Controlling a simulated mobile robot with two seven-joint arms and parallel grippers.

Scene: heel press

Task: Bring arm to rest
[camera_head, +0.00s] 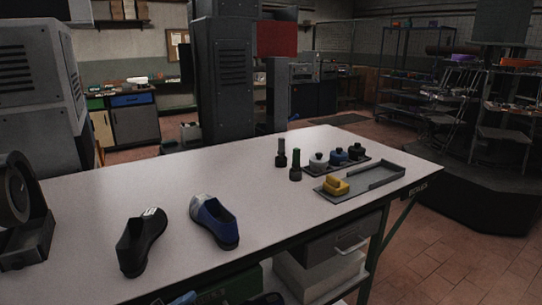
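Neither of my grippers shows in the head view, and no part of either arm is clearly visible. A black shoe (141,243) stands on the white-topped workbench (120,195) at the front left. A blue and grey shoe (215,222) stands to its right, apart from it. No gripper is seen touching either shoe.
Two dark upright items (295,165) stand near a dark tray with several small bottles (338,156). A grey tray (385,175) holds a yellow block (335,186). A dark round device (22,215) is at the left edge. The bench middle is clear.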

